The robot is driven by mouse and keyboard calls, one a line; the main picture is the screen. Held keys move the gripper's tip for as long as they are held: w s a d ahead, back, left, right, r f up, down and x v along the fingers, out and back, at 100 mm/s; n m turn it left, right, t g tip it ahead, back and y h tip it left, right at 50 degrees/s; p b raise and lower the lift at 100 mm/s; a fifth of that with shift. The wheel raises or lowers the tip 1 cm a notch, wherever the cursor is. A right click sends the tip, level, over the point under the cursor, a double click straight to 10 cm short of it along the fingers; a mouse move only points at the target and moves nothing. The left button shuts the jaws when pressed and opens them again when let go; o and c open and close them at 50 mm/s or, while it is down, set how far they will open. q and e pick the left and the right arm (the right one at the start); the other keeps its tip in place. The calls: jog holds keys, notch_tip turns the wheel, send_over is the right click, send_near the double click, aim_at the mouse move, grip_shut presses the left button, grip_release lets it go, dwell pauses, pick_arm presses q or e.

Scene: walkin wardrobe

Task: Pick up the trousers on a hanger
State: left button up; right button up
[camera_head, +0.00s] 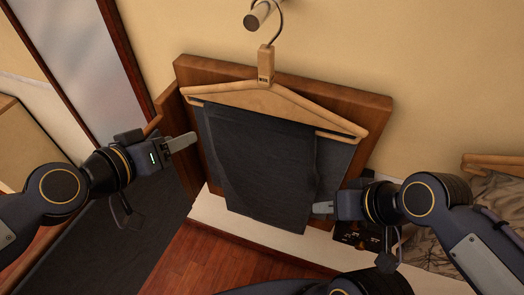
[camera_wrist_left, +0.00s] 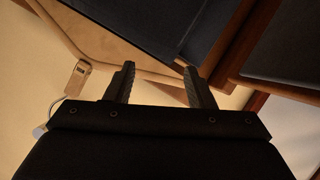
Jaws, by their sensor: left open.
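Dark grey trousers (camera_head: 260,155) hang folded over a light wooden hanger (camera_head: 275,103). Its metal hook is over a wall peg (camera_head: 258,14), in front of a brown wooden panel. My left gripper (camera_head: 190,139) is open and empty just left of the trousers, below the hanger's left end. In the left wrist view, my left gripper (camera_wrist_left: 158,80) has its two fingers apart, with the hanger (camera_wrist_left: 110,53) and the trousers (camera_wrist_left: 150,22) beyond them. My right gripper (camera_head: 322,207) is by the lower right edge of the trousers, seen edge-on. I cannot tell whether it touches them.
The brown panel (camera_head: 375,107) and a white ledge (camera_head: 215,212) lie behind and below the trousers. A dark box (camera_head: 352,235) is partly hidden behind my right gripper. Another wooden hanger with a grey garment (camera_head: 500,200) is at the far right.

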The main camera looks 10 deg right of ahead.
pick_arm(q)
jog(key=w+d+m+t+b, duration=0.2)
jog(key=w+d+b, duration=0.1)
jog(key=d, duration=0.5)
jog(key=m+t, duration=0.2)
jog(key=t, duration=0.2)
send_near(263, 82)
jog(key=shift+h, duration=0.3)
jog(key=x, duration=0.5)
jog(key=shift+d+r, duration=0.1)
jog(key=shift+d, duration=0.25)
jog(key=shift+w+d+b, duration=0.15)
jog(key=shift+w+b, duration=0.15)
jog(key=shift+w, duration=0.05)
jog(key=x, duration=0.2)
jog(key=b+x, duration=0.1)
jog(key=x, duration=0.3)
jog(key=shift+w+f+b, duration=0.25)
jog(key=shift+w+b, duration=0.1)
jog(key=shift+w, duration=0.25)
pick_arm(e)
notch_tip(263, 82, down, 6)
jog(key=shift+f, duration=0.25)
pick_arm(q)
jog(key=shift+c, duration=0.4)
